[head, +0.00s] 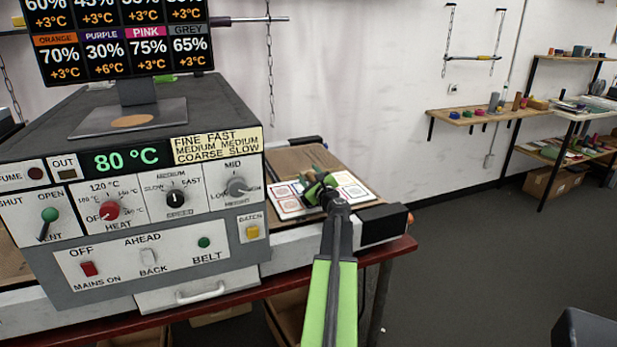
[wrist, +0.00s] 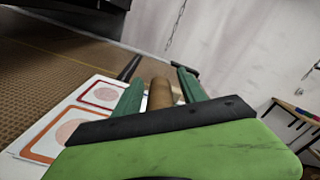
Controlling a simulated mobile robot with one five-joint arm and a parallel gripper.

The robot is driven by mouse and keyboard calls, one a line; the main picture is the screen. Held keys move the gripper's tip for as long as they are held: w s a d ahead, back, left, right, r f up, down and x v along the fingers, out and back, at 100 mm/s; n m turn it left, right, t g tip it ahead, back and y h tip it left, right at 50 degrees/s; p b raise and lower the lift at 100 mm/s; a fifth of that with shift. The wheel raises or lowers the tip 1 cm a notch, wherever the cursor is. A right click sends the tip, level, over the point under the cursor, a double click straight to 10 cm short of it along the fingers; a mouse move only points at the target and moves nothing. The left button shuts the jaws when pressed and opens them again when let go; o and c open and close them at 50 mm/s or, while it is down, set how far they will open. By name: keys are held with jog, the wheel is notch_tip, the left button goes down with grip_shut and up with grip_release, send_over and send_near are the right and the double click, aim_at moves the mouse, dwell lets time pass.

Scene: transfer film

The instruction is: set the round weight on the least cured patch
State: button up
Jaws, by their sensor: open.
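My gripper (head: 312,184) is over a white sheet (head: 290,212) on the belt at the right of the machine. In the wrist view, its green fingers (wrist: 160,92) are apart, with a brown cylinder, probably the round weight (wrist: 160,96), between them. I cannot tell whether they touch it. The sheet bears framed patches with pale pinkish discs: an orange-framed patch (wrist: 52,142) and a red-framed patch (wrist: 102,94) show left of the gripper. More patches, such as one at the right (head: 355,191), show in the head view. My gripper hides part of the sheet.
A screen (head: 125,45) on the machine lists colours with percentages: orange 70, purple 30, pink 75, grey 65; its top row is cut off. The machine (head: 150,240), reading 80 °C, stands left. Shelves (head: 480,116) are at the far right, with open floor before them.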

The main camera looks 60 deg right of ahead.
jog(key=shift+r, duration=0.2)
jog(key=v, duration=1.2)
jog(key=shift+f, duration=0.1)
